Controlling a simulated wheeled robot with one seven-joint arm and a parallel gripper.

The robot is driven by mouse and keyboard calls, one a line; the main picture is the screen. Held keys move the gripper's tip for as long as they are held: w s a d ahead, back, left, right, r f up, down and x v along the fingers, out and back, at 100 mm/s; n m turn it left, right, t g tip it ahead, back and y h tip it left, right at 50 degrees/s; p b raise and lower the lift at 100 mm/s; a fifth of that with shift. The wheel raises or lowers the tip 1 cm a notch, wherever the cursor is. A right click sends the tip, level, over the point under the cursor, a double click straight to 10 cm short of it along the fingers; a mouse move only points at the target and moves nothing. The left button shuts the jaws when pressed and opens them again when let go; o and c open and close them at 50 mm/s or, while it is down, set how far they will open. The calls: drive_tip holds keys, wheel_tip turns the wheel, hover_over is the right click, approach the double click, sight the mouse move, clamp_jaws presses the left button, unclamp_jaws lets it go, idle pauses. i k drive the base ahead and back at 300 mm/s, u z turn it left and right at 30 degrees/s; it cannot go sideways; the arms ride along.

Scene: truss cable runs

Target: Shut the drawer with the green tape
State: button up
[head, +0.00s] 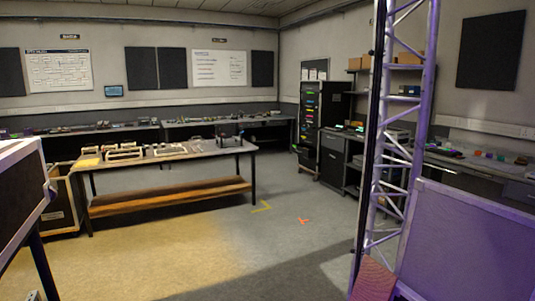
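No drawer with green tape can be made out clearly from here. A tall black rack (308,130) stands by the far right corner, with several small coloured strips, some green, down its front. They are too small to tell whether they are tape on drawers. A dark cabinet (332,160) stands just right of the rack; any drawer fronts on it are too dim to tell open from shut. My gripper is not in view.
A metal truss (398,130) rises at the near right, beside a purple-grey panel (470,240). A workbench (165,155) with a wooden lower shelf stands left of centre. A dark case (20,190) is at the near left. The floor (240,245) between is open.

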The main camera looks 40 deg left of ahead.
sight(299, 149)
drive_tip(key=u, duration=1.65)
drive_tip(key=k, duration=0.65)
drive_tip(key=u, duration=0.4)
drive_tip(key=i, duration=1.3)
drive_tip(key=z, duration=0.55)
drive_tip(key=i, duration=1.65)
drive_tip(key=z, duration=0.55)
drive_tip(key=i, duration=1.95)
drive_tip(key=z, duration=0.2)
drive_tip(key=i, duration=4.2)
drive_tip(key=u, duration=0.2)
